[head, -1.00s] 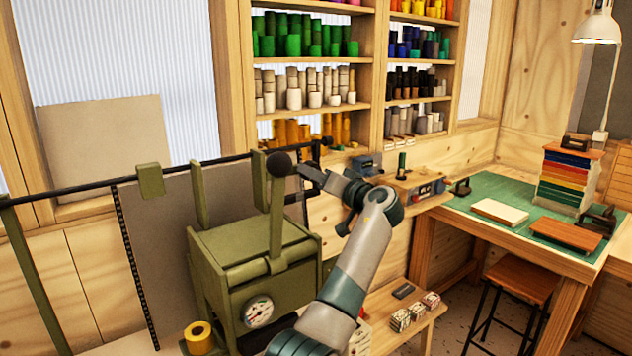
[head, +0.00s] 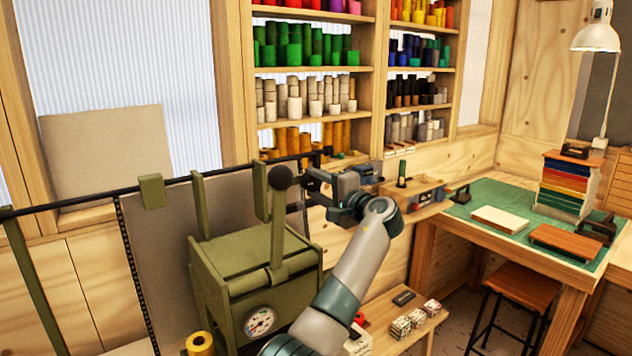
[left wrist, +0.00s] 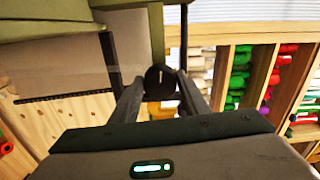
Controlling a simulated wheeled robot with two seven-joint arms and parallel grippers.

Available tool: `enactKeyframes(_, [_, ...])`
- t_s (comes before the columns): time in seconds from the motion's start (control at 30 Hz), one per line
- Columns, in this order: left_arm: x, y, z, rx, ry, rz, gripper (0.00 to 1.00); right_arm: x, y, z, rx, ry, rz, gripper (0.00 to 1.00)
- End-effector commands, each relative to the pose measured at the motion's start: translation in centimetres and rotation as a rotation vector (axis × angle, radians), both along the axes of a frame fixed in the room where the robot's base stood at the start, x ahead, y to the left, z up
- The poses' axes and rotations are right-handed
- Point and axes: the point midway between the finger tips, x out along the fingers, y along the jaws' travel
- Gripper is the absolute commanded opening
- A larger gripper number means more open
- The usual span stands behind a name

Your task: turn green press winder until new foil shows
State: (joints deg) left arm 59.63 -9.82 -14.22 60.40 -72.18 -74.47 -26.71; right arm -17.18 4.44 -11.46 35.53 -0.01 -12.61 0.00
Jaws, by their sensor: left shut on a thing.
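The green press (head: 245,270) stands left of centre in the head view, with a round dial on its front and an upright lever with a black ball knob (head: 280,177). My left gripper (head: 312,182) is just right of this ball, near the right end of the black bar. In the left wrist view, its two fingers close around a small round black winder knob (left wrist: 160,78) with a pale mark. The gripper partly hides the knob in the head view. A gold foil roll (head: 200,344) shows at the bottom left. Whether fresh foil shows on the press cannot be told. My right gripper is not visible.
A black bar (head: 100,198) runs above the press. Shelves of coloured rolls (head: 305,90) stand behind. A green-topped workbench (head: 480,212), a stool (head: 515,283) and a low wooden bench (head: 385,338) are on the right.

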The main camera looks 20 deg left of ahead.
Motion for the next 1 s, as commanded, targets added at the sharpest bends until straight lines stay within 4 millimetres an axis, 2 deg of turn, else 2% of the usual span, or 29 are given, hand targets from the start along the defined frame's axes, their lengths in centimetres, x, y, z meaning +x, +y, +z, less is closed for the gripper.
enactKeyframes(0.03, [0.0, 0.1, 0.6, 0.026, 0.024, -0.001, 0.19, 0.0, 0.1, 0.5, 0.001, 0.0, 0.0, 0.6])
enactKeyframes(0.4, [0.1, 0.1, 0.5, 0.144, 0.175, -0.001, 0.19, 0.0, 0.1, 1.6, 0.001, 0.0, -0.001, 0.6])
enactKeyframes(0.9, [0.1, 0.1, 0.5, 0.16, 0.196, -0.001, 0.19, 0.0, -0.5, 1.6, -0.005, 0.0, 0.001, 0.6])
enactKeyframes(0.93, [0.1, 0.1, 0.5, 0.16, 0.196, -0.001, 0.44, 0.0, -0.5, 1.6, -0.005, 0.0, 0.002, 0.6])
enactKeyframes(1.0, [0.0, 0.1, 0.4, 0.16, 0.195, -0.001, 0.6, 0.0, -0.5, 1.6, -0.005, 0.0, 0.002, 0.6])
